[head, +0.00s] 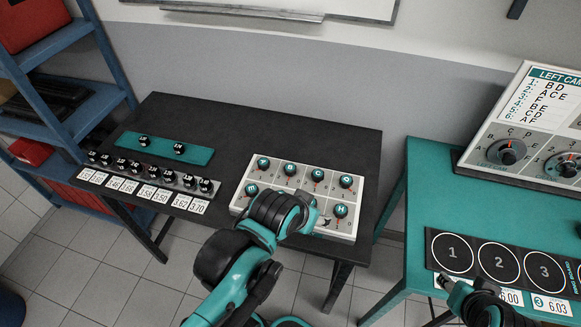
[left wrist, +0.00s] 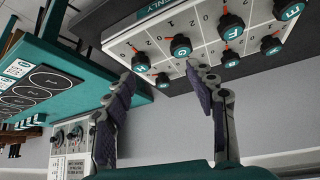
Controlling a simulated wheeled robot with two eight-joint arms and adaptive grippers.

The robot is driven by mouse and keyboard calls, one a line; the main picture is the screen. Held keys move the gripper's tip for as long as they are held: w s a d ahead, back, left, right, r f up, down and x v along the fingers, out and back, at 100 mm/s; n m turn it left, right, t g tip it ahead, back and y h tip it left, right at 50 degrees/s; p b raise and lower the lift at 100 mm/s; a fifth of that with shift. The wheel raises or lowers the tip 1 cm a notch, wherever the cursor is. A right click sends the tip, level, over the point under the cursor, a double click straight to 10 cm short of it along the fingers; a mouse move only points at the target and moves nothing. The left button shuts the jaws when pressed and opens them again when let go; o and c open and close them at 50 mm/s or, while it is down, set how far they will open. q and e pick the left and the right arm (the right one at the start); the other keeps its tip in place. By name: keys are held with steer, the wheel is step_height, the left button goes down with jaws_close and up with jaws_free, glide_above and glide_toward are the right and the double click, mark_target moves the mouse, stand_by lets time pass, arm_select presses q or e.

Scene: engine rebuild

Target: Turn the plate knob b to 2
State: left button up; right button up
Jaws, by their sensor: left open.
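The white knob plate (head: 232,205) lies on the dark table, with two rows of teal-topped black knobs; it also shows in the left wrist view (left wrist: 117,44). The knob that I take for b (head: 290,169), second from the left in the back row, appears in the left wrist view (left wrist: 228,58); its letter is hard to read. My right gripper (head: 447,283) is over the teal table, mostly cut off.
Several small black knobs stand on a grey strip (head: 130,167) with number cards, left of the plate. A teal strip (head: 195,154) lies behind them. On the teal table (head: 418,185) are a numbered circle mat (head: 480,243) and a sloped dial panel (head: 530,150).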

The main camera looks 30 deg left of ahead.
arm_select(q)
steer(key=w+a+r+n+g+p, duration=0.2)
steer(key=w+a+r+n+p, duration=0.1)
steer(key=w+a+r, duration=0.15)
steer(key=n+g+p, duration=0.4)
steer(key=n+g, duration=0.1)
steer(key=n, duration=0.2)
glide_above(290, 167)
step_height(290, 167, down, 5)
steer(key=shift+d+r, duration=0.1)
steer(key=shift+r, duration=0.1)
steer(key=shift+f, duration=0.65)
step_height(290, 167, down, 7)
steer(key=shift+r+b, duration=0.1)
steer(key=shift+b, duration=0.8)
steer(key=c, duration=1.2)
